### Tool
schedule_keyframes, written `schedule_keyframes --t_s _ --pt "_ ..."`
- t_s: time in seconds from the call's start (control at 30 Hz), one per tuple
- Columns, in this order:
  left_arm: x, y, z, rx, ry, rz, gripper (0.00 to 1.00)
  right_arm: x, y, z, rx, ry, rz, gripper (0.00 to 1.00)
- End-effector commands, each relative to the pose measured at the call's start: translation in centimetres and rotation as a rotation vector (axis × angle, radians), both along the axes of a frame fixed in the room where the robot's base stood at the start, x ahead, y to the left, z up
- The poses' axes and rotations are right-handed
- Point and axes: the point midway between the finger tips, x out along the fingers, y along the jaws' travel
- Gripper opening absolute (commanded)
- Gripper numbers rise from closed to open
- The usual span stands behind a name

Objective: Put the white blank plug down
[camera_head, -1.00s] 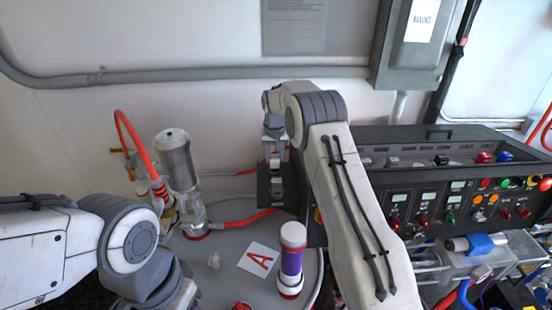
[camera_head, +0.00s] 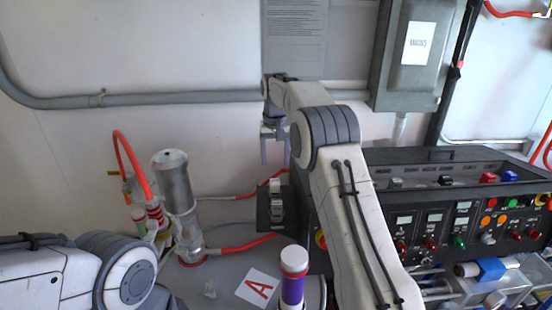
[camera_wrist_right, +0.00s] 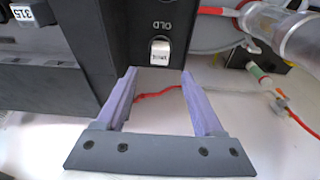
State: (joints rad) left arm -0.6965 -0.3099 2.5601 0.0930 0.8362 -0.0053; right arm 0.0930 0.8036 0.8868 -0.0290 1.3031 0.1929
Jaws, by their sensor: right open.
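In the head view the white block (camera_head: 275,185) is at the top of the black box (camera_head: 264,215), beside the control panel. My right gripper (camera_head: 275,158) is open and empty above the box, apart from the block. Its two purple fingers (camera_wrist_right: 159,76) show spread in the wrist view. My left arm shows at lower left, its gripper out of view.
The control panel (camera_head: 460,220) with buttons and switches stands on the right. A clear cylinder with a metal top (camera_head: 176,180) and red hoses stands to the left. A purple-and-white cylinder (camera_head: 293,275) and a card marked A (camera_head: 258,288) are in front.

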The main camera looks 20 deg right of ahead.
Motion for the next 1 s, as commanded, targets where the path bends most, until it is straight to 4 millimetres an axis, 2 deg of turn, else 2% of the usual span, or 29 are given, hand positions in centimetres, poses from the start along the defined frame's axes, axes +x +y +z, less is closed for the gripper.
schedule_keyframes --t_s 0.13,0.37,0.47,0.57,0.67,0.8,0.87,1.0 --pt "0.0 0.0 -0.3 0.000 0.000 0.000 0.50 -0.2 0.1 1.5 0.000 -0.002 0.001 0.69" --pt "0.0 0.0 -0.3 0.000 0.000 -0.001 0.50 -0.5 0.6 2.1 0.001 0.002 0.010 0.69" --pt "0.0 0.0 -0.2 0.000 0.000 0.000 0.50 -1.3 2.7 2.6 0.006 0.004 0.051 0.69" --pt "0.0 0.0 -0.2 0.000 0.000 0.000 0.50 -3.4 6.6 3.3 0.013 0.010 0.129 0.69" --pt "0.0 0.0 -0.2 0.000 0.000 0.000 0.50 -6.8 11.1 3.8 0.022 0.022 0.230 0.69" --pt "0.0 0.0 -0.3 0.000 0.000 0.000 0.50 -12.8 16.4 3.9 0.034 0.035 0.369 0.69" --pt "0.0 0.0 -0.3 0.000 0.000 0.000 0.50 -15.7 18.1 3.8 0.038 0.041 0.428 0.69" --pt "0.0 0.0 -0.3 0.000 0.000 0.000 0.50 -23.0 21.2 2.9 0.047 0.056 0.564 0.69"
